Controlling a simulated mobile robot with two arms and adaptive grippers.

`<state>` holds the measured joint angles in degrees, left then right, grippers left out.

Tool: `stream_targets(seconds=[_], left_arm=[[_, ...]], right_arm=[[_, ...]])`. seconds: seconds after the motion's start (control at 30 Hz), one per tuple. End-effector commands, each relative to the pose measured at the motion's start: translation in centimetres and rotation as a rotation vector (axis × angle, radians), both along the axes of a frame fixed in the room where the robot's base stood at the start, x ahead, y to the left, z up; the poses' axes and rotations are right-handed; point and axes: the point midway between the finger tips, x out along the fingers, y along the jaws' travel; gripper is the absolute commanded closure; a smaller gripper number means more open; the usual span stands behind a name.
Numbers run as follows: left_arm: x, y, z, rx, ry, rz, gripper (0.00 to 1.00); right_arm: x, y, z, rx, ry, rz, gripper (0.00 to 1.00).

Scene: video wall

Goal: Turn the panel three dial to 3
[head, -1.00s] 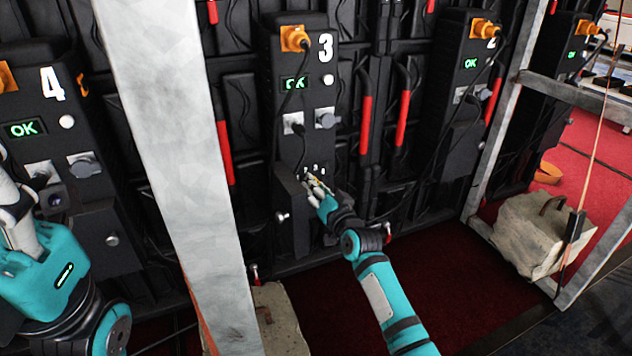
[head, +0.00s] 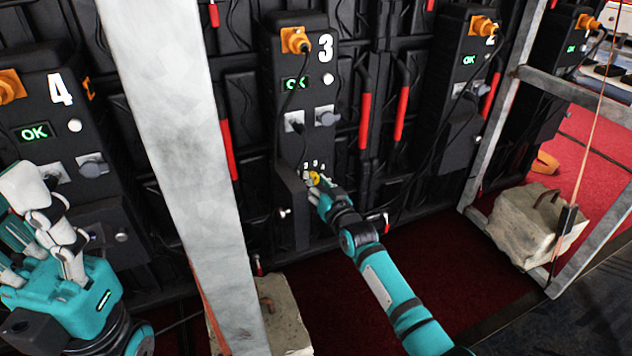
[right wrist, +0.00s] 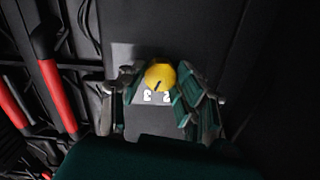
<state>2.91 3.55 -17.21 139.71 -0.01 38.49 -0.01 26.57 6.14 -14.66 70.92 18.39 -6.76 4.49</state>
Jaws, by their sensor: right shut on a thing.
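Panel three is the black cabinet with a white 3 (head: 325,47) in the middle of the head view. Its yellow dial (head: 314,178) sits low on the front, with small white marks above it. My right gripper (head: 320,184) is shut on the dial. In the right wrist view the dial (right wrist: 160,76) lies between the fingers of my right gripper (right wrist: 161,84). A dark line on it points down-left, towards an upside-down 3 (right wrist: 147,97); a 2 (right wrist: 166,96) stands to the right. My left gripper (head: 55,225) is at the left, apart from panel three, and looks open and empty.
A grey metal beam (head: 180,140) stands between panel three and panel four (head: 60,90). Panel two (head: 465,95) is at the right. Stone-like weights (head: 530,225) lie low beside the frame. Black cables and red handles (head: 366,120) are near the dial.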

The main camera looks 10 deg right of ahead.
Motion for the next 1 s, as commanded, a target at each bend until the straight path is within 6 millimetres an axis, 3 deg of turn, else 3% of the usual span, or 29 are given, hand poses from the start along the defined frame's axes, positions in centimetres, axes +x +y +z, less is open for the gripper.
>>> stream_targets(seconds=[0.17,0.2,0.37,0.73,1.0], left_arm=[[0.0,0.0,0.0,0.0,0.0,0.0,0.55],[0.0,0.0,0.0,0.0,0.0,0.0,0.55],[0.0,0.0,0.0,0.0,0.0,-0.001,0.55],[0.1,0.0,0.0,0.0,0.001,0.001,0.55],[0.0,0.0,0.0,0.0,0.0,0.0,0.55]], right_arm=[[0.0,0.0,0.0,0.0,0.0,0.0,1.0],[0.0,0.0,0.0,0.001,0.0,0.0,0.64],[0.0,0.0,0.0,0.001,0.0,0.0,0.45],[-0.7,-0.2,-0.1,0.002,0.001,0.0,0.45],[-5.7,-1.3,-0.1,0.001,0.003,0.001,0.45]])
